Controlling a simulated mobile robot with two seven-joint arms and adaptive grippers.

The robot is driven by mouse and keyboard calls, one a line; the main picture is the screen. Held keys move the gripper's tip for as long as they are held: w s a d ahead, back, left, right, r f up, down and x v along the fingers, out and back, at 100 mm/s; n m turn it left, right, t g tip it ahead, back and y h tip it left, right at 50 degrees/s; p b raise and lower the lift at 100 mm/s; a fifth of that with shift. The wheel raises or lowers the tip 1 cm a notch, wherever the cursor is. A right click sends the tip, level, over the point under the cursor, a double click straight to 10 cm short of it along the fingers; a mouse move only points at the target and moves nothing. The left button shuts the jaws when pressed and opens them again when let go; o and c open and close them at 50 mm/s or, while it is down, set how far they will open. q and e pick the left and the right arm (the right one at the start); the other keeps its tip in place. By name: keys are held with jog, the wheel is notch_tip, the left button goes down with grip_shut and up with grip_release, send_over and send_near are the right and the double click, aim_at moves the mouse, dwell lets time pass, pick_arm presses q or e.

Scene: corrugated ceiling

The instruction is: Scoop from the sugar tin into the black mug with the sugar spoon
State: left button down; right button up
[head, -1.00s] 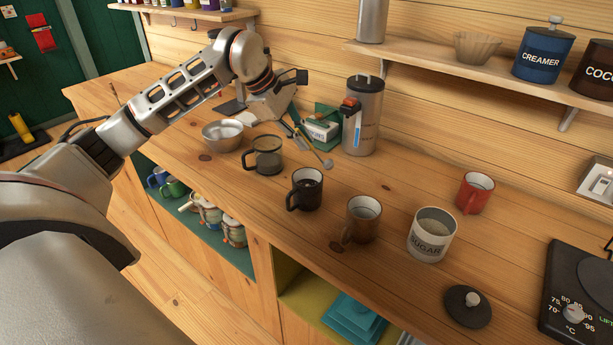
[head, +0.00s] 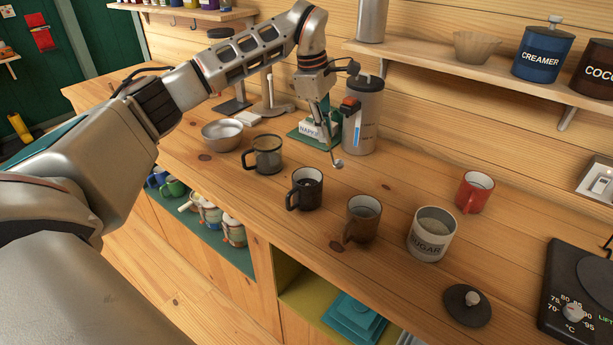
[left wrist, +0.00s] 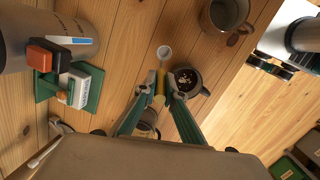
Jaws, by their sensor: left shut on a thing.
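The white sugar tin (head: 428,245), labelled SUGAR, stands open on the counter with pale sugar inside. The black mug (head: 309,199) stands upright to its left, beyond a brown mug; it also shows in the left wrist view (left wrist: 190,92). My left gripper (head: 325,119) is shut on the sugar spoon (head: 338,163), which hangs bowl-down in front of the steel canister, behind the black mug. In the left wrist view the spoon's round bowl (left wrist: 164,52) extends beyond the fingertips (left wrist: 160,93). I cannot tell if the bowl holds anything. My right gripper is out of view.
A brown mug (head: 361,229) stands between black mug and tin.

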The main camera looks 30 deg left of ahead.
pick_arm(q)
jog(key=shift+w+d+r+g+y, duration=0.1)
jog(key=shift+w+d+g+y, duration=0.35)
jog(key=shift+w, duration=0.4)
jog(key=shift+w+d+r+g+y, duration=0.1)
jog(key=shift+w+d+g+y, duration=0.15)
jog(key=shift+w+d+g, duration=0.45)
jog(key=shift+w+a+t, duration=0.1)
jog(key=shift+t, duration=0.15)
